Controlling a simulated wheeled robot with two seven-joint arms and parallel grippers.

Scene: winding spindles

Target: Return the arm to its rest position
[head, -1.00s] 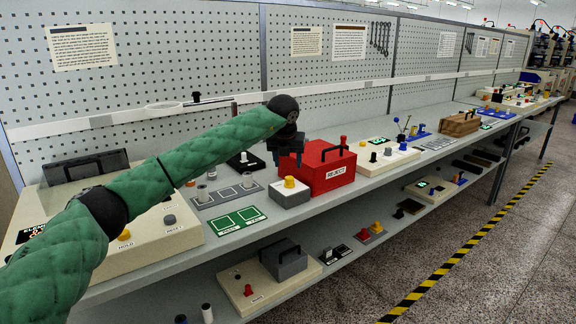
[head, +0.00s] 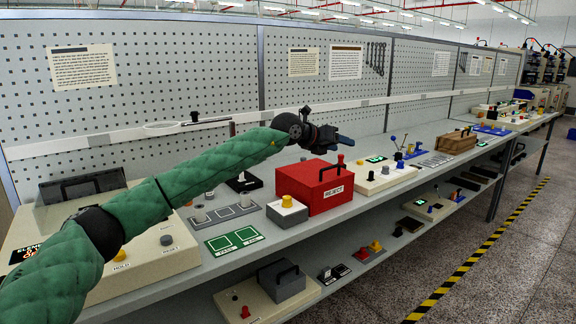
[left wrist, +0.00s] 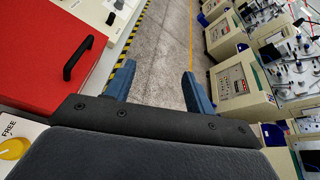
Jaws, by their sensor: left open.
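My left arm, in a green quilted sleeve, reaches in from the left in the head view. Its gripper (head: 345,141) is above the bench, behind and above the red REJECT box (head: 325,190), and points to the right. In the left wrist view its two blue fingers (left wrist: 157,88) are spread apart with nothing between them, and the red box (left wrist: 45,50) lies to their left. My right gripper is in neither view.
The bench holds a grey spindle tray (head: 224,214), a green two-square mat (head: 235,240), a yellow-button box (head: 287,212) and a large beige machine (head: 150,268). A pegboard wall (head: 180,70) stands behind. The floor aisle (head: 490,260) is clear.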

